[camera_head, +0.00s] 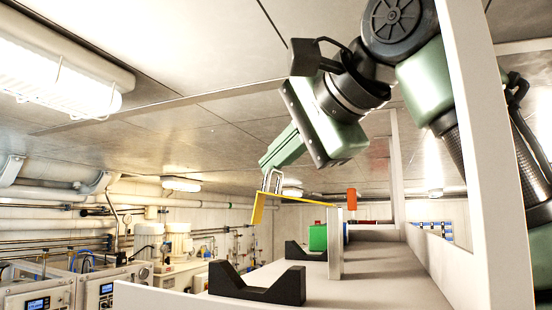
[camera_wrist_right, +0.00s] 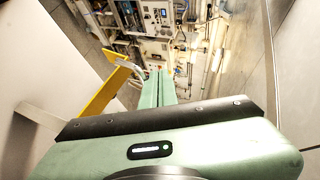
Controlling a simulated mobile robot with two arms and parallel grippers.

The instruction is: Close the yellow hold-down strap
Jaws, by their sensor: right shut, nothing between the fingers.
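The yellow hold-down strap (camera_head: 300,202) stands raised above the shelf. It runs level from the top of a grey post (camera_head: 336,245) out to the left and ends in a bent-down tab. A metal loop handle (camera_head: 272,181) sits on it near that end. My right gripper (camera_head: 266,166) is shut, with its fingertips just above or beside the handle; I cannot tell whether they touch. In the right wrist view, the strap (camera_wrist_right: 104,92) and handle (camera_wrist_right: 130,70) lie left of the shut fingers (camera_wrist_right: 159,74). My left gripper is not in view.
Two black V-shaped cradles (camera_head: 256,285) sit on the white shelf (camera_head: 370,278), with no object resting in the near one. A green box (camera_head: 318,237) and an orange cylinder (camera_head: 352,197) are farther back. A white upright (camera_head: 470,150) stands at the right, close to my arm.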

